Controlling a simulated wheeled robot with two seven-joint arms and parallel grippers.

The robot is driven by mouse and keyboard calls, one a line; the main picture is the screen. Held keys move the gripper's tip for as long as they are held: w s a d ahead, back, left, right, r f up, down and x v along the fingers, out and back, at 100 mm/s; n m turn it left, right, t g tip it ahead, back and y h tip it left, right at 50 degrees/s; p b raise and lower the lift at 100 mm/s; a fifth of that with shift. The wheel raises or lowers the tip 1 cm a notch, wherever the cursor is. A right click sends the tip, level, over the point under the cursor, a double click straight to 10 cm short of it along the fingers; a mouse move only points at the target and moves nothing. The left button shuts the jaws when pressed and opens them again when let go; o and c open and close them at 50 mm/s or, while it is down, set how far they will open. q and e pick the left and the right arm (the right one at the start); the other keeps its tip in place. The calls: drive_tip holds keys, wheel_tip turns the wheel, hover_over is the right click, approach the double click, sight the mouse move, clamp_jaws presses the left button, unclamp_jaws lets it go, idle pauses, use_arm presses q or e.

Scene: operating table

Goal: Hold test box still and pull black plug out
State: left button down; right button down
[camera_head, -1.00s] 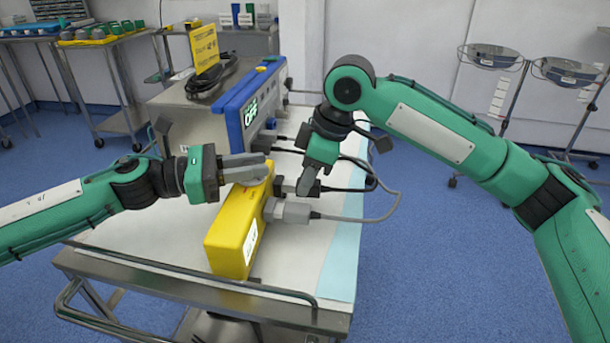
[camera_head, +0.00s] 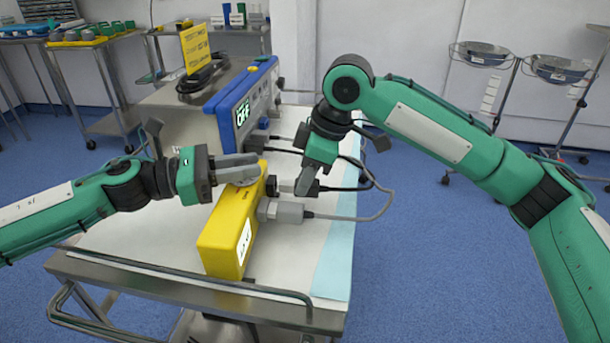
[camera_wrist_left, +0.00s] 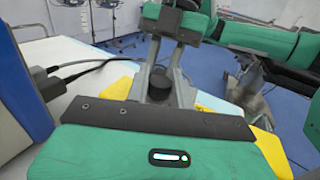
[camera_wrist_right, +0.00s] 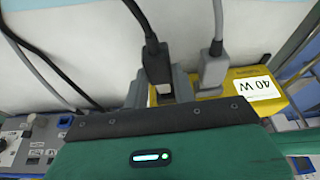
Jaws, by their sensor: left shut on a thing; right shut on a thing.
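The yellow test box (camera_head: 225,237) stands on the white-covered table. It also shows in the right wrist view (camera_wrist_right: 262,92). My right gripper (camera_head: 306,182) is shut on the black plug (camera_wrist_right: 156,62) at the box's right side. A pale part shows between the plug and a dark socket on the box in the head view. Whether the plug is fully clear of the socket cannot be told. The fingers hide part of it.
A grey plug (camera_head: 284,212) sits in the box beside the black one, its cable looping right. A blue-framed device (camera_head: 240,105) with several cables stands behind. The table's right strip (camera_head: 335,255) is clear.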

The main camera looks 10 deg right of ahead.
sight(319, 185)
drive_tip(key=shift+s+d, duration=0.2)
drive_tip(key=shift+d, duration=0.75)
drive_tip(key=shift+s+d, duration=0.15)
drive_tip(key=shift+d, duration=0.5)
idle(0.3)
use_arm(q)
drive_tip(key=c, duration=1.1)
unclamp_jaws()
use_arm(e)
drive_tip(key=v, duration=0.7)
drive_tip(key=shift+a+r, duration=0.2)
drive_tip(key=shift+r, duration=0.25)
